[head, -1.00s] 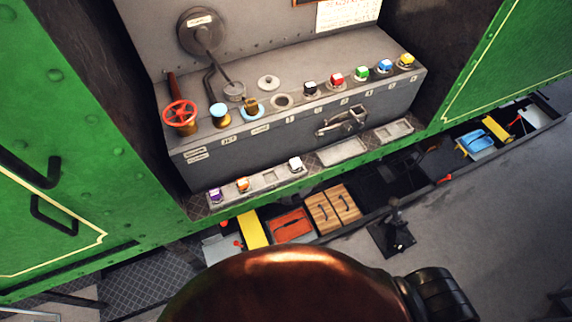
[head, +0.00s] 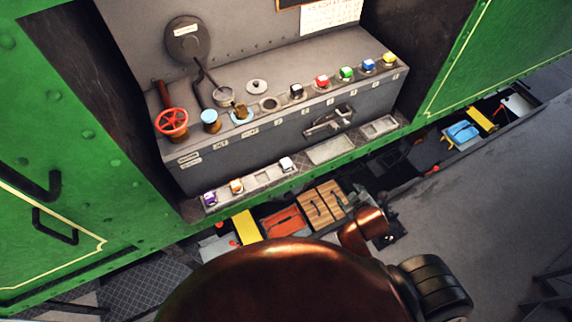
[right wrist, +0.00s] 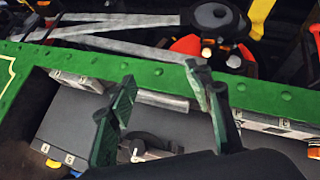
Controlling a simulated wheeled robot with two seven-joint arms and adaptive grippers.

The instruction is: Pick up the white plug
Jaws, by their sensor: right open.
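The white plug (head: 286,163) stands on the low ledge at the front of the grey box, at the right end of a short row with an orange plug (head: 236,186) and a purple plug (head: 210,198). In the head view a copper-coloured link of my arm is below and right of it; the gripper itself cannot be made out there. In the right wrist view my right gripper (right wrist: 160,72) is open with nothing between its fingers, over the green beam and the box front. I cannot make out the white plug in that view. My left gripper is not in view.
Black, red, green, blue and yellow plugs line the box top (head: 270,80). A red handwheel (head: 172,123) stands at its left, and a latch handle (head: 328,121) is on its front. The green beam (head: 300,182) runs below the ledge. Wooden blocks (head: 322,204) lie beneath.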

